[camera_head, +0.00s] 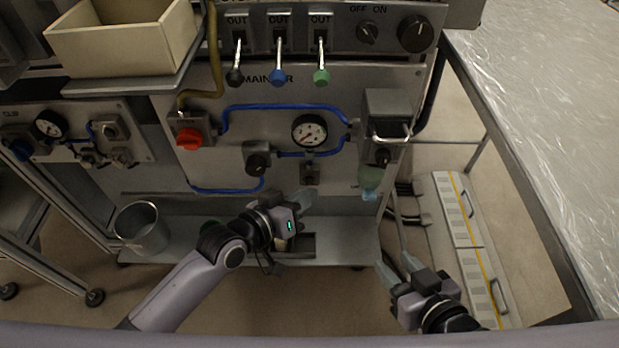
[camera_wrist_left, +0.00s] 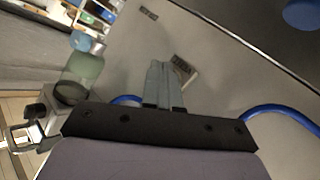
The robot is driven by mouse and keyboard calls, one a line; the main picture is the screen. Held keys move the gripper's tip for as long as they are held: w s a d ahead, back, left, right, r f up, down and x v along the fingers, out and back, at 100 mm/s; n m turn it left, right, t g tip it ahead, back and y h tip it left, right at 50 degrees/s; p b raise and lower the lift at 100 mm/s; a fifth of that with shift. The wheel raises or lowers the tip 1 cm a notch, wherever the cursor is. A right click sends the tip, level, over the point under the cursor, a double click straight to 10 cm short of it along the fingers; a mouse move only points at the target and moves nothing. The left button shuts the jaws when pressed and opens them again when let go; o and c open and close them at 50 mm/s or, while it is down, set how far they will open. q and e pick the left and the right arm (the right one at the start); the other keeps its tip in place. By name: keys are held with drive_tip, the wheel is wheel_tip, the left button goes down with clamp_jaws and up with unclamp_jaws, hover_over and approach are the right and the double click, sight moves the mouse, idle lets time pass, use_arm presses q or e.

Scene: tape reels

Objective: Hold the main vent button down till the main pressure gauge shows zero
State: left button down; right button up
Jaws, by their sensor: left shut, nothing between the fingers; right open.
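The main pressure gauge (camera_head: 309,132) is a round white dial on the grey main air panel; its reading is too small to tell for sure. Below it sits a small dark box (camera_head: 308,172), which looks like the vent button. In the left wrist view a small grey box (camera_wrist_left: 185,72), probably the same one, lies just right of the fingertips. My left gripper (camera_head: 307,195) is shut and empty, just below the box in the head view; I cannot tell whether it touches. My right gripper (camera_head: 400,268) is open and empty, low at the right, away from the panel.
Blue tubing (camera_head: 262,107) runs around the gauge. A red-orange valve knob (camera_head: 189,139), a black regulator knob (camera_head: 257,162) and a filter unit with a greenish bowl (camera_head: 370,178) flank it. A metal bucket (camera_head: 141,229) stands at left; a plastic-covered table (camera_head: 560,120) at right.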

use_arm(q)
drive_tip(key=s+p, duration=0.3)
drive_tip(key=s, duration=0.2)
idle(0.8)
